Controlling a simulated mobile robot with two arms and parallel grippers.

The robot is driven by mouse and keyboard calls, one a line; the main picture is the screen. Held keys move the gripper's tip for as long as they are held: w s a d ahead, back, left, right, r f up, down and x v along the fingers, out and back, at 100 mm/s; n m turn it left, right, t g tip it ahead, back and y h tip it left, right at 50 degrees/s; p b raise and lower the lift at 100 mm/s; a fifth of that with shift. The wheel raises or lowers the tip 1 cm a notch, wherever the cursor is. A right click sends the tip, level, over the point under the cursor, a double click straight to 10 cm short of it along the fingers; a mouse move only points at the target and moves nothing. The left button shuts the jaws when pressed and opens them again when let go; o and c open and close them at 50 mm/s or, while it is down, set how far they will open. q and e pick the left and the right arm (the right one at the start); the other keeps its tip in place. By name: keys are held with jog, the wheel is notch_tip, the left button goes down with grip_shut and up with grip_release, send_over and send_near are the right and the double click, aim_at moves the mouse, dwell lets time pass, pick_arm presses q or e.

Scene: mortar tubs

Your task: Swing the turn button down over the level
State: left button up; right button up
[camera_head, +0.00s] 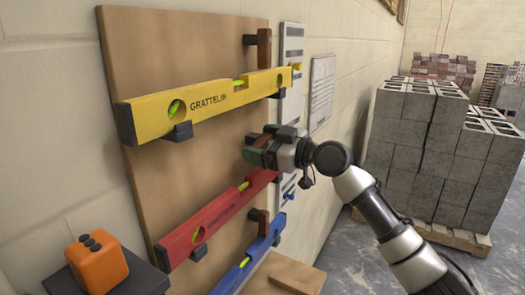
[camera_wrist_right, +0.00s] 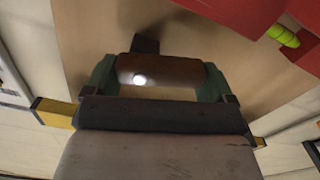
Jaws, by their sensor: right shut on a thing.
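A board (camera_head: 150,60) on the wall carries a yellow level (camera_head: 205,103), a red level (camera_head: 215,222) and a blue level (camera_head: 248,262) on dark brackets. My right gripper (camera_head: 258,150) is at the board between the yellow and red levels, just above the red level's right end. Its green fingers are shut on a brown turn button, which shows between them in the wrist view (camera_wrist_right: 160,75). The red level (camera_wrist_right: 215,15) is at the top right there, apart from the fingers. The button's exact angle is hard to tell. My left gripper is not in view.
Other brown turn buttons sit above the yellow level (camera_head: 264,48) and by the blue level (camera_head: 260,221). An orange object (camera_head: 97,262) stands at the lower left. Concrete blocks (camera_head: 430,145) are stacked on a pallet at right. Floor shows between wall and blocks.

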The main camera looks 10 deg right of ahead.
jog(key=o, duration=0.7)
jog(key=shift+o, duration=0.2)
jog(key=shift+s+d+f, duration=0.1)
jog(key=shift+s+d, duration=0.15)
jog(key=shift+d, duration=0.2)
jog(key=b+v, duration=0.2)
jog(key=v, duration=0.8)
jog(key=shift+b, duration=0.3)
jog(key=shift+a, duration=0.15)
